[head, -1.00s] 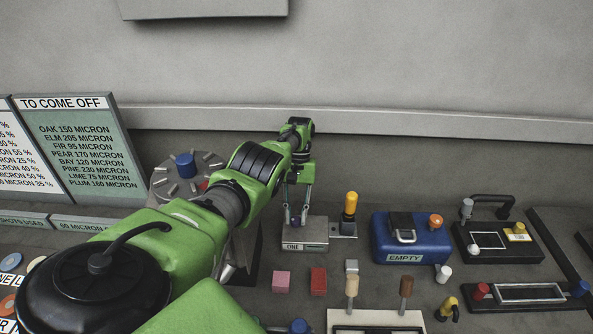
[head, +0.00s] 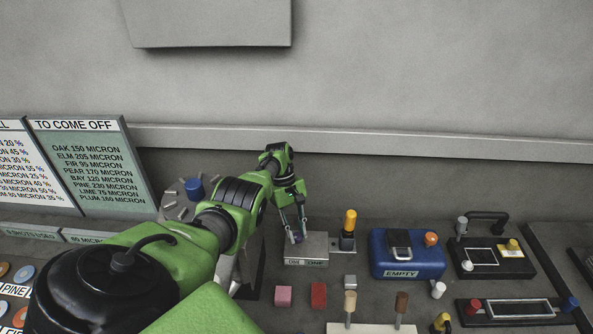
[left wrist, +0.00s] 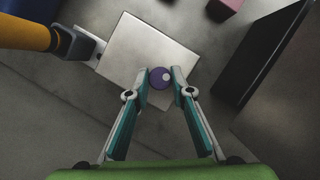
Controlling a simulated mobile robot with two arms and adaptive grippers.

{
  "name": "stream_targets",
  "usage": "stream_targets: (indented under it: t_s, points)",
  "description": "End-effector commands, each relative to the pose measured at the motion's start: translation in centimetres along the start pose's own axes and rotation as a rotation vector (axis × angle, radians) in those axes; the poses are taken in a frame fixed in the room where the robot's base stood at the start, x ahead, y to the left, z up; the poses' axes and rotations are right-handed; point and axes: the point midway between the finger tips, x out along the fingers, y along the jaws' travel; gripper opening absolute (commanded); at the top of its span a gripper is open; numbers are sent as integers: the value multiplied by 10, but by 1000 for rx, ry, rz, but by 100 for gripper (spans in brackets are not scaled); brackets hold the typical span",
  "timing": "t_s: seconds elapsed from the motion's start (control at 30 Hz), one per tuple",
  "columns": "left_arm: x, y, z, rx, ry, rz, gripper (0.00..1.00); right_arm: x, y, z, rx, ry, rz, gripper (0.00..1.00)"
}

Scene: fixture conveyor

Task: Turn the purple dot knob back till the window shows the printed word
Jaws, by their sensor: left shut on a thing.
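The purple knob (head: 298,239) sits on top of a grey box (head: 318,244). In the left wrist view the knob (left wrist: 158,79) is round and shows a pale dot on its right side. My left gripper (left wrist: 160,83) is shut on the knob, with one fingertip on each side of it. In the head view my left gripper (head: 297,236) reaches down to the box from above. The window (head: 305,262) on the box front shows parts of two words side by side. The right one looks like ONE; the left one is too small to read surely. My right gripper is not in view.
A yellow-topped lever (head: 349,226) stands just right of the box. A blue case (head: 385,259) marked EMPTY is farther right. Pink (head: 283,296) and red (head: 319,295) blocks lie in front. A dial with a blue hub (head: 194,188) is at the left.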

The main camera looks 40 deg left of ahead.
Motion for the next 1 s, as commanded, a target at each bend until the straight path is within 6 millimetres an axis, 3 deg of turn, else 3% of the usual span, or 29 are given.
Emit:
stream_targets:
  t_s: [0.47,0.5,0.57,1.0]
  points:
    - [-1,1,0,-12,1,7,0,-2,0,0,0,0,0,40]
    - [-1,1,0,-12,1,7,26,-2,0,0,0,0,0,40]
    - [-1,1,0,-12,1,7,38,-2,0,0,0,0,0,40]
    - [-8,1,-1,-12,3,8,38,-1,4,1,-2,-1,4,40]
